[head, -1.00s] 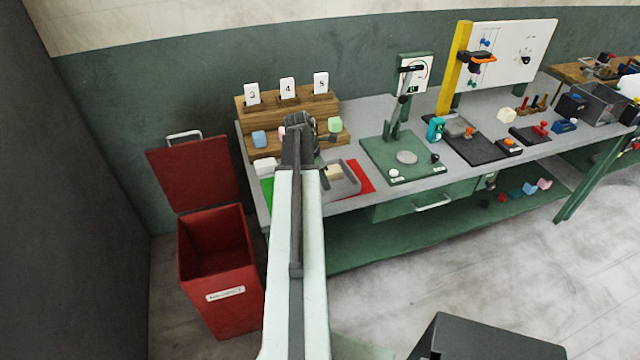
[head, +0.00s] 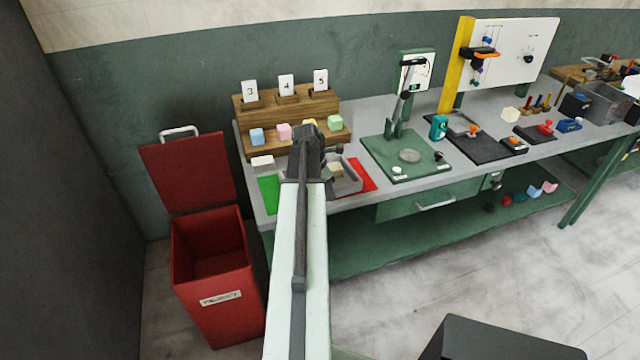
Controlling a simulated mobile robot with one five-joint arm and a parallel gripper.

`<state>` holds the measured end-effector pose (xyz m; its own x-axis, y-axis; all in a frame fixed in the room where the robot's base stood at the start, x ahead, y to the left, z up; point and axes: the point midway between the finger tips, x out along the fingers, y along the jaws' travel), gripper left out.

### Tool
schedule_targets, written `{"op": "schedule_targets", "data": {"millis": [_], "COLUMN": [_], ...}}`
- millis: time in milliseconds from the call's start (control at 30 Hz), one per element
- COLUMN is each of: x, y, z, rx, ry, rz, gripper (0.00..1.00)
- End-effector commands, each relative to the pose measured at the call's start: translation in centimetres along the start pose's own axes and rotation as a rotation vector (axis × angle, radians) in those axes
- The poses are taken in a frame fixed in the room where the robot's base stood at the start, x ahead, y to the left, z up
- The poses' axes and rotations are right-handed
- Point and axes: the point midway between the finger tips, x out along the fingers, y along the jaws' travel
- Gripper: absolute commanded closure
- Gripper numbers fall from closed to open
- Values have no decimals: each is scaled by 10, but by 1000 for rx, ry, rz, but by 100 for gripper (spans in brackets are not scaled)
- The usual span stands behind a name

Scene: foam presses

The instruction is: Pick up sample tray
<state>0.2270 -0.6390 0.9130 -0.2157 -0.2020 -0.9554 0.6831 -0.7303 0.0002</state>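The sample tray is a grey, shallow tray (head: 351,186) near the bench's front edge, with a pale beige foam block (head: 336,170) in it. It shows to the right of my arm, which hides its left part. My gripper (head: 328,152) is dark and shows at the far end of my pale arm, over or just behind the tray's back left part. I cannot tell whether it touches the tray. The fingers are small and blend together, so I cannot tell whether they are open or shut.
A red mat (head: 362,178) and a green mat (head: 269,195) flank the tray. A wooden stepped rack (head: 244,122) with coloured blocks and numbered cards stands behind. A green press (head: 405,160) stands to the right. An open red bin (head: 212,285) stands at the floor's left.

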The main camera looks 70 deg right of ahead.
Motion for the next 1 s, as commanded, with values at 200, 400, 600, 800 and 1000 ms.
{"op": "schedule_targets", "data": {"millis": [200, 400, 600, 800, 1000], "x": [0, -1, -18, -57, -93], "y": [0, 0, 0, 0, 0], "z": [0, 0, 5, 17, 28], "rx": [0, -1, -1, -1, -1], "ry": [0, 0, 0, 0, 0], "rz": [0, 0, 0, 0, 1], "gripper": [100, 100, 100, 100, 100]}}
